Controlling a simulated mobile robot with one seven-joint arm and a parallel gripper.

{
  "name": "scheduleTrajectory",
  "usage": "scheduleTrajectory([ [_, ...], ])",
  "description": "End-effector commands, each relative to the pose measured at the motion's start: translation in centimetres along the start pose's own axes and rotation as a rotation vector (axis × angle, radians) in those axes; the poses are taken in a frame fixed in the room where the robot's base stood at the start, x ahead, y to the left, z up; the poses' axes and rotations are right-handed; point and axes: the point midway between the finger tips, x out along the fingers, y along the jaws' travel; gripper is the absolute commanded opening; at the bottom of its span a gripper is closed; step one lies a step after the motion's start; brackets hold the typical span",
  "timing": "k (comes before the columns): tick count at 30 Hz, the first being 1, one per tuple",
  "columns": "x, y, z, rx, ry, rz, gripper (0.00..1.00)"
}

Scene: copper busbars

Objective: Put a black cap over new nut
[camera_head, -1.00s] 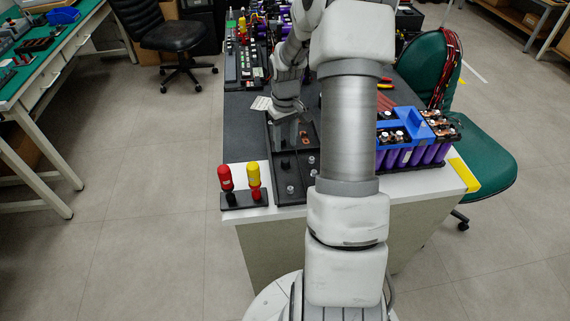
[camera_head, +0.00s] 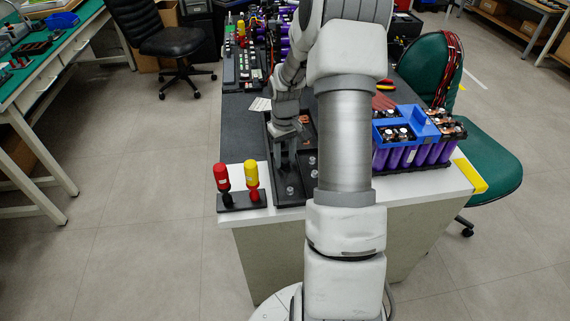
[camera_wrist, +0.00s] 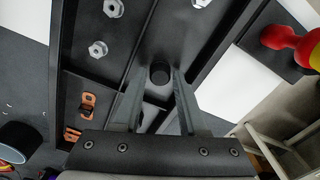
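A black cap (camera_wrist: 160,74) stands in a compartment of the black tray (camera_wrist: 68,30) in the wrist view. My gripper (camera_wrist: 159,80) points down into the tray, its two fingers on either side of the cap. Gaps show between the cap and both fingers, so the gripper looks open. Metal nuts lie in nearby compartments: one nut (camera_wrist: 98,49) and another nut (camera_wrist: 113,8) are left of the gripper. In the head view my gripper (camera_head: 286,165) is over the tray's near half; the cap is hidden there. Nuts (camera_head: 290,190) show near the tray's front.
A stand with a red-handled tool (camera_head: 222,178) and a yellow-handled tool (camera_head: 251,175) is left of the tray. Purple battery cells with a blue holder (camera_head: 408,124) stand right. Copper-coloured pieces (camera_wrist: 87,102) lie in another tray compartment. Tray walls are close to the fingers.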

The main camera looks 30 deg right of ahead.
Motion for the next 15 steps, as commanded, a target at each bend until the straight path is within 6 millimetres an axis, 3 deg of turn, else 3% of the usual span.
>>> scheduleTrajectory([
  [1, 0.0, 0.0, 0.0, 0.000, 0.000, 0.000, 0.30],
  [6, 0.0, 0.0, 0.0, 0.000, 0.000, 0.000, 0.00],
  [15, -1.4, 0.0, 0.0, 0.000, 0.000, 0.000, 0.00],
])
